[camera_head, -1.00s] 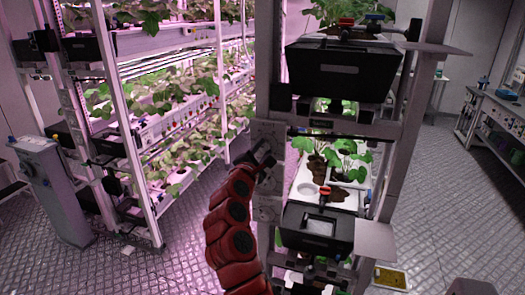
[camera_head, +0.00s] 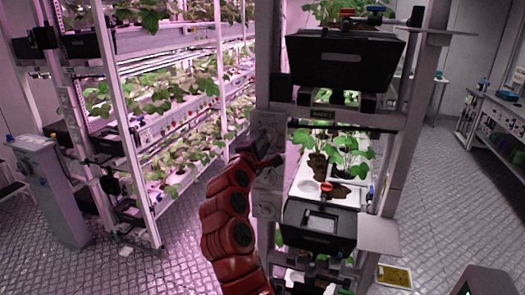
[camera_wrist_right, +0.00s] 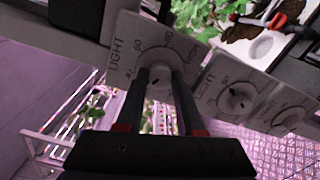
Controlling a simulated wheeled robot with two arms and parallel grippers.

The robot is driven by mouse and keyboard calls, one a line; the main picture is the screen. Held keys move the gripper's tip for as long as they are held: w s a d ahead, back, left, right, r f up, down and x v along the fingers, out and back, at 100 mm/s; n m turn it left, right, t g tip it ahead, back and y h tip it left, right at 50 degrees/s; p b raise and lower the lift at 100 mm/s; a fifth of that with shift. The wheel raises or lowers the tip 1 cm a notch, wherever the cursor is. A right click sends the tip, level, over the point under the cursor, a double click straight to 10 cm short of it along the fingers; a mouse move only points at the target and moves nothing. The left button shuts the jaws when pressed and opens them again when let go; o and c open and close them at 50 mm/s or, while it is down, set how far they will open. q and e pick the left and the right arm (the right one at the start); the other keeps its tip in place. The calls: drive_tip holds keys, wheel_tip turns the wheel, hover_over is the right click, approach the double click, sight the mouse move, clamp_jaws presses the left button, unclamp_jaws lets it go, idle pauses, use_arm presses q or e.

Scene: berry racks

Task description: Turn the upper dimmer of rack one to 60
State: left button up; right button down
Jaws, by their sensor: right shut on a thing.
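The upper light dimmer is a pale dial plate (camera_wrist_right: 135,45) marked LIGHT, with 60 readable near its top edge. It sits on the rack's front post, where the plate also shows in the head view (camera_head: 267,125). My right gripper (camera_wrist_right: 160,78) is shut on its round knob (camera_wrist_right: 158,86), one black finger on each side. The fingers hide part of the knob and scale, so I cannot tell its exact setting. In the head view my right gripper (camera_head: 272,158) is at the post, at the end of my red arm. My left gripper is out of view.
More dial plates (camera_wrist_right: 233,92) sit beside the held one in the wrist view. A black box (camera_head: 343,68) and a lower black box (camera_head: 318,228) jut from the rack to the right. Another plant rack (camera_head: 122,110) stands left, with open floor between.

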drive_tip(key=m+b, duration=0.3)
drive_tip(key=b, duration=0.1)
drive_tip(key=m+b, duration=0.8)
drive_tip(key=shift+f, duration=0.35)
drive_tip(key=m+b, duration=0.2)
drive_tip(key=m, duration=0.1)
drive_tip(key=shift+r, duration=0.1)
drive_tip(key=shift+r+m+b, duration=0.2)
drive_tip(key=shift+m+b, duration=0.55)
drive_tip(key=shift+m, duration=0.95)
drive_tip(key=c, duration=0.5)
unclamp_jaws()
drive_tip(key=shift+s, duration=0.1)
drive_tip(key=b+v, duration=0.3)
drive_tip(key=v, duration=1.4)
drive_tip(key=shift+s, duration=0.1)
